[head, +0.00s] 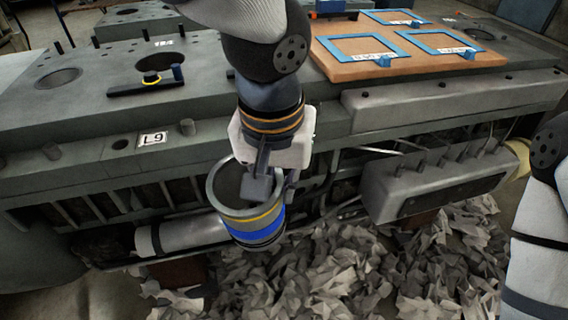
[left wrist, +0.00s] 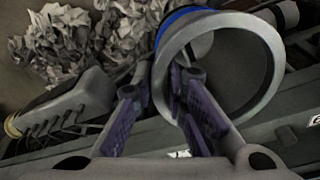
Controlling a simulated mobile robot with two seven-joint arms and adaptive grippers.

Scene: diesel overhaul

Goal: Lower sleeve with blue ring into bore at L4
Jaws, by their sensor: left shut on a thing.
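The grey sleeve (head: 222,190) carries a bright blue ring (head: 257,234) near its lower end, with a thin yellow band above it. My left gripper (head: 270,188) is shut on the sleeve's rim. In the left wrist view, the gripper's fingers (left wrist: 160,105) straddle the wall of the sleeve (left wrist: 268,75), one inside and one outside. The sleeve hangs slightly tilted in front of the engine block's near side, not over a bore. Two open bores show on the deck, a left one (head: 58,77) and a right one (head: 156,62). I cannot make out an L4 label.
A label L9 (head: 153,138) sits on the block's near edge. A dark bar (head: 122,91) with a yellow ring lies beside the right bore. A brown board (head: 335,70) with blue frames covers the right deck. Crumpled grey sheets (head: 320,265) lie below. My right arm shows at the right edge.

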